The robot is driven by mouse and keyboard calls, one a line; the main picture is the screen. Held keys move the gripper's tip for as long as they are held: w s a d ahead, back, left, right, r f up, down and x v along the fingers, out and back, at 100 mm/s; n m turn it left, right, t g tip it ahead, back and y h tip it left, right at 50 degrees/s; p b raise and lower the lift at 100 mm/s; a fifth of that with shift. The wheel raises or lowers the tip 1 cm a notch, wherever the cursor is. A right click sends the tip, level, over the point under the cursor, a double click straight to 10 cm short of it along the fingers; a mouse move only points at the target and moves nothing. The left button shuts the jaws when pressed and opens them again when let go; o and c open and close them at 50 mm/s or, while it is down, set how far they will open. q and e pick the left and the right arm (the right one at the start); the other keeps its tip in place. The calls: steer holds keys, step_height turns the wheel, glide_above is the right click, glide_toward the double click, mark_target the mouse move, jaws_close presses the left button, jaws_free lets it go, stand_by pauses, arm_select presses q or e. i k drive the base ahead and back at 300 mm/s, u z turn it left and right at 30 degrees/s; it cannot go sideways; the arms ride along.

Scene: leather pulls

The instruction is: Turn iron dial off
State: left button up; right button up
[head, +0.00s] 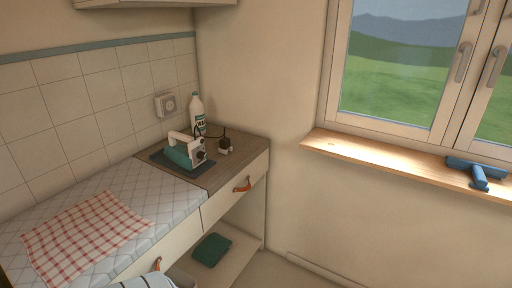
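A teal and white iron (178,154) rests on a dark mat (198,168) on the wooden part of the counter, in the corner. A dark round knob (201,155) shows on its right-facing end; it looks like the dial, but its setting is too small to read. Neither of my grippers shows in the head view.
A white bottle (197,115) stands behind the iron, and a small dark object (225,143) lies right of it. A wall socket (166,105) is on the tiles. A checked cloth (82,235) lies on the quilted pad (150,188). Drawers below have leather pulls (242,185).

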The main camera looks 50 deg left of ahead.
mark_target(201, 155)
steer(key=z, duration=0.05)
steer(key=i, duration=1.2)
steer(key=u, duration=0.65)
steer(key=i, duration=0.85)
steer(key=u, duration=0.9)
